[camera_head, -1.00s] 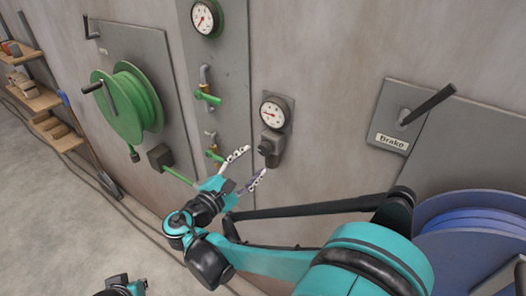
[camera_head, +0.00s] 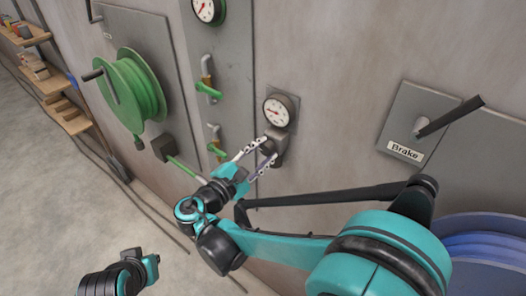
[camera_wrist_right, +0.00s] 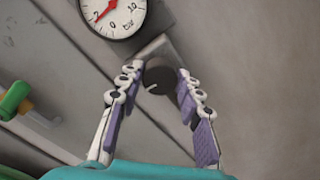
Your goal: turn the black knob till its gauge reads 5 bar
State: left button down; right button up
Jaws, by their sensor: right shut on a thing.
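The round black knob (camera_wrist_right: 160,82) with a pale index line sits between the two fingers of my right gripper (camera_wrist_right: 158,76) in the right wrist view. The fingers are shut on it from both sides. In the head view my right gripper (camera_head: 268,149) reaches to the grey valve body, and its fingers partly hide the knob. The knob's gauge (camera_head: 277,111) is white and round, just above it. In the wrist view the gauge (camera_wrist_right: 113,12) is cut by the top edge; its red needle points near the 2, at the low end. Part of my left arm shows at bottom left, without its fingers.
Another gauge (camera_head: 206,8) and green-handled valves (camera_head: 209,90) are on a grey panel to the left. A green hose reel (camera_head: 135,90) is farther left. A brake lever (camera_head: 449,117) and a blue reel (camera_head: 490,240) stand to the right.

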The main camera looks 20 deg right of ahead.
jog(key=shift+m, duration=0.4)
jog(key=m+b, duration=0.1)
jog(key=m, duration=0.8)
jog(key=shift+r, duration=0.1)
jog(key=m+b, duration=0.1)
jog(key=m, duration=0.9)
jog(key=shift+w, duration=0.1)
jog(key=shift+m, duration=0.3)
